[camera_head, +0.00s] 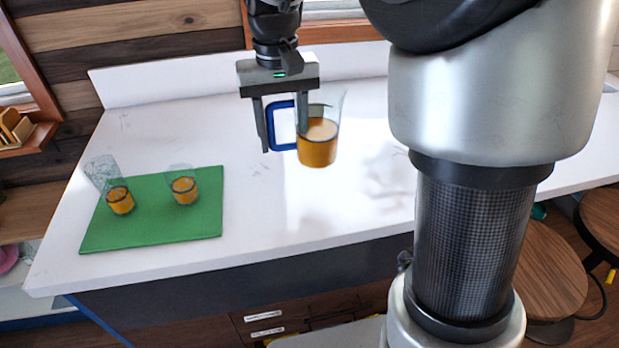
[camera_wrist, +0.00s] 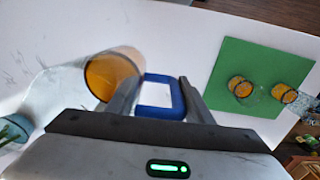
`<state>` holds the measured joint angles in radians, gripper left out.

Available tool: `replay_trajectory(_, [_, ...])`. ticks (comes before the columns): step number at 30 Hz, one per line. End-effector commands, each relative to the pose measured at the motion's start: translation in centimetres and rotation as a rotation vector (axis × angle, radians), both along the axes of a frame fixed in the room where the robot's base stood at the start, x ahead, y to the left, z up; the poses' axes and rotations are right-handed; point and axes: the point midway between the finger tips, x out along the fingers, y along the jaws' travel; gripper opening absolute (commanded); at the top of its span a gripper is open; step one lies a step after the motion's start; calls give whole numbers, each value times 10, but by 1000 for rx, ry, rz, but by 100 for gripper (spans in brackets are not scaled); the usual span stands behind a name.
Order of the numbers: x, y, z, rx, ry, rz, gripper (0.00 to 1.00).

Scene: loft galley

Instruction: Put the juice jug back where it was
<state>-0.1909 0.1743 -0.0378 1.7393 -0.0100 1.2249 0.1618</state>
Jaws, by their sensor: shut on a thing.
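The juice jug (camera_head: 318,148) is clear, with orange juice in its lower part and a blue handle (camera_head: 281,126) on its left side. My gripper (camera_head: 284,138) is shut on the handle, pointing down, with one finger partly behind or beside the jug wall. In the wrist view the jug (camera_wrist: 108,76) is left of the fingers, and the blue handle (camera_wrist: 160,112) shows between them. The jug looks upright over the white counter; I cannot tell for sure whether its base touches it.
A green mat (camera_head: 150,235) lies on the counter (camera_head: 270,215) at the left. Two glasses with orange juice stand on it, one at its left (camera_head: 120,203) and one nearer its middle (camera_head: 184,191). The counter between mat and jug is clear. Wooden stools (camera_head: 540,270) stand at the right.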

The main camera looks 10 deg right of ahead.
Motion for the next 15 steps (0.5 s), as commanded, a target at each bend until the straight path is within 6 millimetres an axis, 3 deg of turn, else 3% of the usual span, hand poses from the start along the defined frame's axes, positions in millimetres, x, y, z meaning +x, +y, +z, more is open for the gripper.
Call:
replay_trajectory(3, [-1, 1, -2, -2, -1, 0, 0])
replay_trajectory(10, [-2, 1, -42, -3, 3, 0, 0])
replay_trajectory(15, [-1, 1, -58, -2, 0, -1, 0])
